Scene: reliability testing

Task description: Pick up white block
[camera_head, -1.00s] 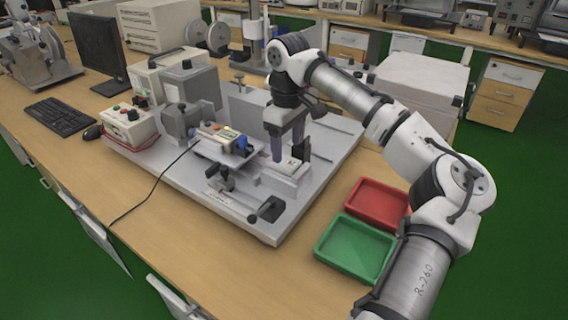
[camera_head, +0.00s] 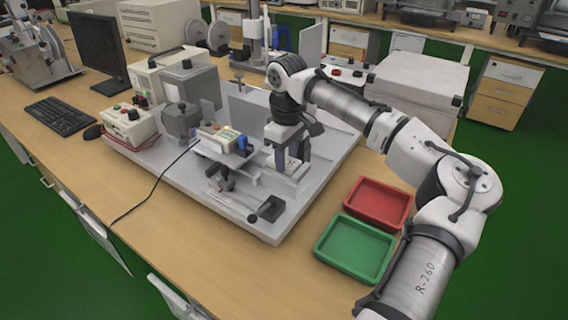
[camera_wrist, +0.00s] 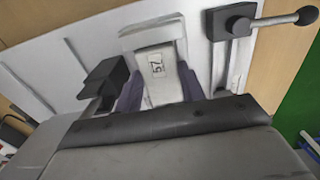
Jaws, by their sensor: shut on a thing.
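The white block (camera_wrist: 158,72), marked "57", shows in the wrist view between the two dark fingers of my gripper (camera_wrist: 160,88). The fingers are shut on its sides. In the head view my gripper (camera_head: 287,160) points down over the grey metal test rig (camera_head: 262,228), and the block (camera_head: 291,163) is partly hidden by the fingers. I cannot tell whether the block is clear of the pale support under it.
A red tray (camera_head: 377,203) and a green tray (camera_head: 355,248) lie on the wooden bench right of the rig. A lever with a black knob (camera_head: 268,209) stands at the rig's front. A small instrument (camera_head: 222,140) is left of my gripper.

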